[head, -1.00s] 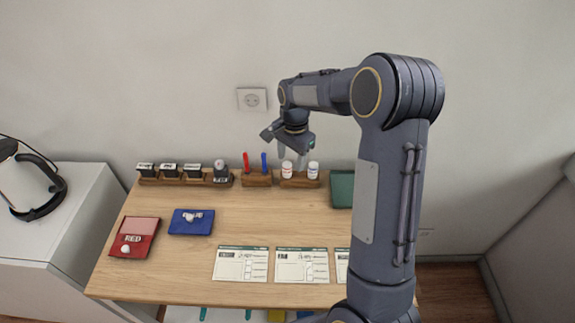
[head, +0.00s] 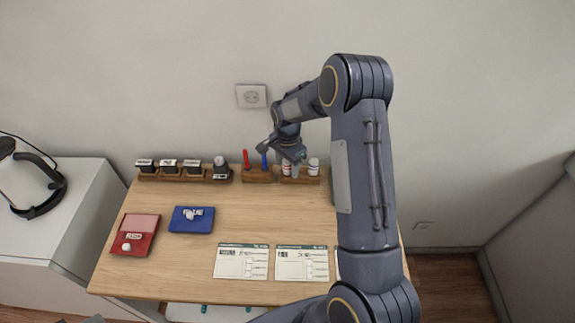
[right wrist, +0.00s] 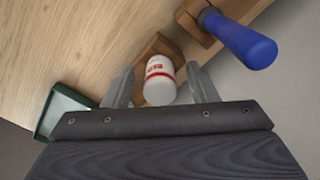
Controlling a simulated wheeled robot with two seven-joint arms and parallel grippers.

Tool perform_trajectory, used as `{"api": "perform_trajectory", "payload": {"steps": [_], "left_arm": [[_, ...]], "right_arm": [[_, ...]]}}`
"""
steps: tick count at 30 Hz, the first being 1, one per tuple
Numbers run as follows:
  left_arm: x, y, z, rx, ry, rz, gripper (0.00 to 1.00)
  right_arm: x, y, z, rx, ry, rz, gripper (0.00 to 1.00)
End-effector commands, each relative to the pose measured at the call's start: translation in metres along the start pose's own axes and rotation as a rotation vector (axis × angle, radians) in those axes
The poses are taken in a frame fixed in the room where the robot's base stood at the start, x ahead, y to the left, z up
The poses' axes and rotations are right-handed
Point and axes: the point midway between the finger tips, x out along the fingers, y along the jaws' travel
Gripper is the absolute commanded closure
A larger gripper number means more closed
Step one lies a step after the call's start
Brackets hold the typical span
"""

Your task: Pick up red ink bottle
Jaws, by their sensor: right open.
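The red ink bottle (head: 286,169) is white with red marking and stands in a wooden holder at the back of the counter, partly covered by my gripper in the head view. A second white bottle (head: 313,168) stands to its right. My right gripper (head: 293,170) is open, pointing down at the bottles. In the right wrist view a white bottle with red lettering (right wrist: 159,80) sits between the two open fingers (right wrist: 160,88), with a gap visible on each side. My left gripper is not in view.
A red pen (head: 246,159) and a blue pen (head: 264,161) stand in a holder to the left. The blue pen is close to the fingers in the wrist view. A green tray (right wrist: 66,112) lies on the other side. Stamps (head: 192,167) stand further left.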

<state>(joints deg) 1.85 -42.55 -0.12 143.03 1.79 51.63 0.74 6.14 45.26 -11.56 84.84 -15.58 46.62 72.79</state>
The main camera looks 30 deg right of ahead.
Motion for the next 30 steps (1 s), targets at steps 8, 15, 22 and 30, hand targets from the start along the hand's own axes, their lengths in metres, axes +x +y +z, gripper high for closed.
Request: {"api": "perform_trajectory", "payload": {"steps": [8,15,22,30], "left_arm": [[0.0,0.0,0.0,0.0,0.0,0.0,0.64],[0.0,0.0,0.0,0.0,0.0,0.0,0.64],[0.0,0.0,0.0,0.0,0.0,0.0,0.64],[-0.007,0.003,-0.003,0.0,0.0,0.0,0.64]], "right_arm": [[0.002,0.0,0.0,0.0,0.0,-0.001,0.53],[0.001,0.0,0.0,0.0,0.0,-0.001,0.84],[0.001,0.0,0.0,0.0,0.0,-0.001,0.96],[-0.011,0.0,0.0,0.0,0.001,-0.001,0.96]]}}
